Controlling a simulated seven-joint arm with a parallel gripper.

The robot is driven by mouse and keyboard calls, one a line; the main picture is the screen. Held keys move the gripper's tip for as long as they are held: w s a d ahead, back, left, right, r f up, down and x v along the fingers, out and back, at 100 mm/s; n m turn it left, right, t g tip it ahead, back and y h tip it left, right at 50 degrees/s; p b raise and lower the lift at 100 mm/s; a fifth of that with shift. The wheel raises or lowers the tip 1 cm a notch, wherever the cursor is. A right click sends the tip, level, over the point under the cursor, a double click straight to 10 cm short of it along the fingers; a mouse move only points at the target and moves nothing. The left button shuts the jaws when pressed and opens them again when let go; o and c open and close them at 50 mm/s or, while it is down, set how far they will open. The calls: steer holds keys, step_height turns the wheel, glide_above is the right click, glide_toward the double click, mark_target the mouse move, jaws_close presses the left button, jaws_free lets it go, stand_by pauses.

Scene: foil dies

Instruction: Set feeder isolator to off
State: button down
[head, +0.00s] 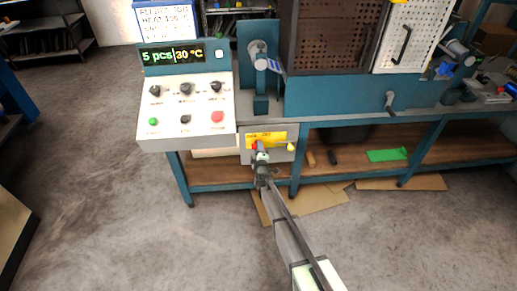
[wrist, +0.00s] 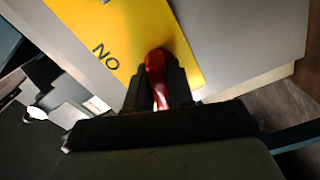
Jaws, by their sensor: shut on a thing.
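The feeder isolator (head: 246,156) is a pale grey box with a yellow plate (head: 279,135), mounted below the left part of the bench. In the wrist view the yellow plate (wrist: 100,30) fills the upper middle, with tilted dark letters that read as "NO" from this side. My gripper (head: 261,150) is at the front of the box. In the wrist view its two dark fingers (wrist: 157,88) are shut on the red handle (wrist: 156,64), one on each side.
A control panel (head: 185,128) with knobs, buttons and a display reading "5 pcs 30 °C" stands up and left of the isolator. A yellowish knob (head: 291,147) sits at the box's right side. The blue bench (head: 340,92) runs to the right.

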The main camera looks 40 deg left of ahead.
steer(key=shift+n, duration=2)
steer(key=c, duration=1.1)
jaws_free()
steer(key=shift+s+d, duration=0.1)
steer(key=v, duration=1.3)
steer(key=shift+s+d, duration=0.15)
